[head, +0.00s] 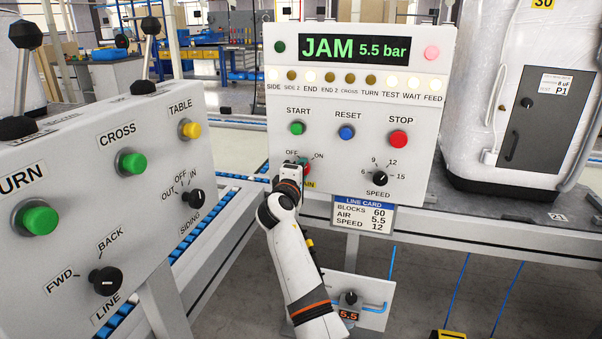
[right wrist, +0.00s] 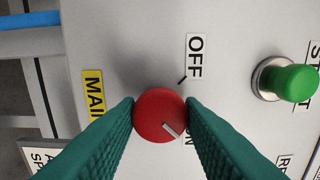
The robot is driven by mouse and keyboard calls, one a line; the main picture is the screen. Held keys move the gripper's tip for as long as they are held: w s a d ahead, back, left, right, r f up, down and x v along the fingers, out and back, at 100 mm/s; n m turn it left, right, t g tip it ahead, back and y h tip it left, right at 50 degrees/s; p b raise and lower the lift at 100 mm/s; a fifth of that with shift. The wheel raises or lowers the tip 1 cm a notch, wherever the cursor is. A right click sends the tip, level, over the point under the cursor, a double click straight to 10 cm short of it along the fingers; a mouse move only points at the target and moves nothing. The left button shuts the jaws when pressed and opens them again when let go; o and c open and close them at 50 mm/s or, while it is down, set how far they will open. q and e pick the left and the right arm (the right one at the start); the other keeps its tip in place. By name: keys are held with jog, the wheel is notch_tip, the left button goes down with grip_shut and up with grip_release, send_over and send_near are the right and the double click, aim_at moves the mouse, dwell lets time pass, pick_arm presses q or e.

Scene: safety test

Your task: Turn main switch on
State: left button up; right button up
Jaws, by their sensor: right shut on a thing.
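The main switch is a round red knob (right wrist: 152,112) with a white pointer mark, above a yellow MAIN label (head: 309,184) on the upright panel. In the right wrist view its mark points to the lower right, toward the ON label (right wrist: 189,138), which a finger partly covers. The OFF label (right wrist: 195,56) is clear of the mark. My right gripper (right wrist: 160,112) is shut on the knob, one green finger on each side. In the head view the gripper (head: 302,168) hides most of the switch. My left gripper is out of view.
The panel display (head: 355,49) reads JAM 5.5 bar. Green START (head: 297,128), blue RESET (head: 346,132) and red STOP (head: 398,138) buttons sit above the switch, with a SPEED knob (head: 380,178) to the right. A second control box (head: 75,150) stands close on the left.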

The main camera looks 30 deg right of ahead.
jog(key=shift+f, duration=0.1)
jog(key=o, duration=0.9)
jog(key=shift+o, duration=0.2)
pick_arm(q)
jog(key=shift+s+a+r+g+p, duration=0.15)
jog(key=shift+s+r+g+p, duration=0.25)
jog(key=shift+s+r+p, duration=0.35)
pick_arm(e)
jog(key=v, duration=1.2)
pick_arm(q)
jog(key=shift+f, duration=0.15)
pick_arm(e)
jog(key=shift+s, duration=0.1)
